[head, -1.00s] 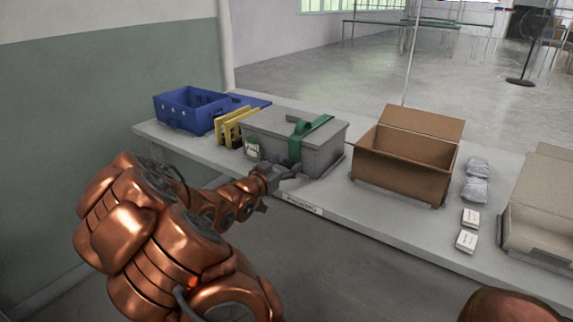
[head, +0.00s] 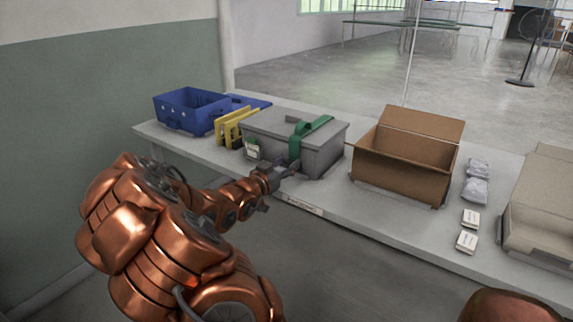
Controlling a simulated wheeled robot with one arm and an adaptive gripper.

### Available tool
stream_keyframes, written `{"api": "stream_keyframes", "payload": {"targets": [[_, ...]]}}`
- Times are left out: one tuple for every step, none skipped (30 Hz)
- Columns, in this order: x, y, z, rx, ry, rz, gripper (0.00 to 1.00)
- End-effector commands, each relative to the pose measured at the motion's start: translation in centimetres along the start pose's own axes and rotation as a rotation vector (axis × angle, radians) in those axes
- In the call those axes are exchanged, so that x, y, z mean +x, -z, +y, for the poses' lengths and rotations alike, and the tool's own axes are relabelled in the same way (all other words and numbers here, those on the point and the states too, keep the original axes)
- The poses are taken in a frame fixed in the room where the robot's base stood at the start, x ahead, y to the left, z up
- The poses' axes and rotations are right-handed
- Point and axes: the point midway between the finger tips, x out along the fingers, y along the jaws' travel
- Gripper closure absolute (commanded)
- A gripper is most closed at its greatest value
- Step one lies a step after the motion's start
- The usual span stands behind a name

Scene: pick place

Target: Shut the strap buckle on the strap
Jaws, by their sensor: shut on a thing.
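A grey lidded box (head: 325,155) stands on the table. A green strap (head: 312,128) runs over its lid and down its front face. A small dark piece (head: 293,118) lies on the lid beside the strap; I cannot tell if it is part of the buckle. My gripper (head: 291,170) is at the lower front of the box, at the strap's lower end. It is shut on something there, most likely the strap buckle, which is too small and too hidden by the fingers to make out.
A blue crate (head: 172,113) and yellow dividers (head: 226,134) stand left of the box. An open cardboard box (head: 400,172) stands to the right, with grey bags (head: 476,189) and small white boxes (head: 467,241) beyond it.

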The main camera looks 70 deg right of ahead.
Motion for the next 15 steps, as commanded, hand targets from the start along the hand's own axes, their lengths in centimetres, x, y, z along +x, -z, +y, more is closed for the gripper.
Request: {"api": "stream_keyframes", "payload": {"targets": [[0.00,0.01,-0.02,0.000,0.000,0.000,0.89],[0.00,0.01,-0.02,0.000,0.000,0.000,0.90],[0.00,0.02,-0.02,0.000,0.000,0.000,0.90],[0.00,0.05,-0.02,0.000,0.000,-0.001,0.90],[0.01,0.09,-0.01,0.000,0.000,-0.003,0.90],[0.03,0.16,-0.01,0.000,0.000,-0.006,0.90],[0.06,0.22,0.00,0.000,0.000,-0.010,0.90],[0.08,0.28,0.01,-0.001,0.000,-0.015,0.90],[0.13,0.39,0.01,-0.001,-0.001,-0.023,0.90],[0.17,0.47,0.03,-0.001,-0.001,-0.030,0.90],[0.21,0.56,0.03,-0.001,-0.002,-0.038,0.90],[0.27,0.65,0.06,-0.001,-0.002,-0.050,0.90],[0.32,0.71,0.08,0.000,-0.003,-0.060,0.90],[0.37,0.75,0.08,0.000,-0.003,-0.071,0.90],[0.42,0.83,0.07,-0.001,-0.003,-0.083,0.90]]}}
